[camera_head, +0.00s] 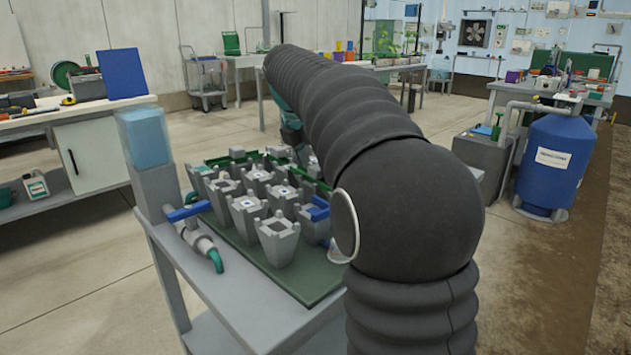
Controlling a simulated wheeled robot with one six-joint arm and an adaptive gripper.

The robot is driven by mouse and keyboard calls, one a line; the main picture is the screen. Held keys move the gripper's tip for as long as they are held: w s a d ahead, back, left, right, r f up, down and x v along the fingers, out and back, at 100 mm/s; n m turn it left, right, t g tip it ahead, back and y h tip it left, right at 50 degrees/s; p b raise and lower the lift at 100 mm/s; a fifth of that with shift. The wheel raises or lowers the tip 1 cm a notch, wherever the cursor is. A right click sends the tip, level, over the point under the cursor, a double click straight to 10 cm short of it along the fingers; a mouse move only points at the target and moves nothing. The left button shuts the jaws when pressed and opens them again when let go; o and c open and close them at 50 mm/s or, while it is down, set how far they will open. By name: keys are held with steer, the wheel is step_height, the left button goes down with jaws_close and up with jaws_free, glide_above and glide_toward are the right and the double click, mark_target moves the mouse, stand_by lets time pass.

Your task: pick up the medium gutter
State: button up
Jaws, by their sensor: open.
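I cannot tell for sure which piece is the medium gutter. A dark green long strip (221,161) lies along the back of the tray, partly hidden by grey parts and my arm. A blue bar (188,212) lies at the tray's left edge. Another blue piece (318,212) sits among the grey holders near my arm, partly hidden. My arm in its black ribbed sleeve crosses the middle of the view, with a teal part of it beyond. My gripper is not clearly seen; my arm covers that area.
Several grey pronged holders (278,236) stand on a dark green tray (312,285) on a grey bench (222,308). A clear blue container on a grey post (147,142) and a pipe fitting (202,243) stand at left. A blue tank (553,180) stands right. Open floor lies left.

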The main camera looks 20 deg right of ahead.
steer(key=shift+w+d+f, duration=0.1)
steer(key=shift+f, duration=0.25)
steer(key=shift+c, duration=0.2)
jaws_close()
steer(key=shift+r, duration=0.15)
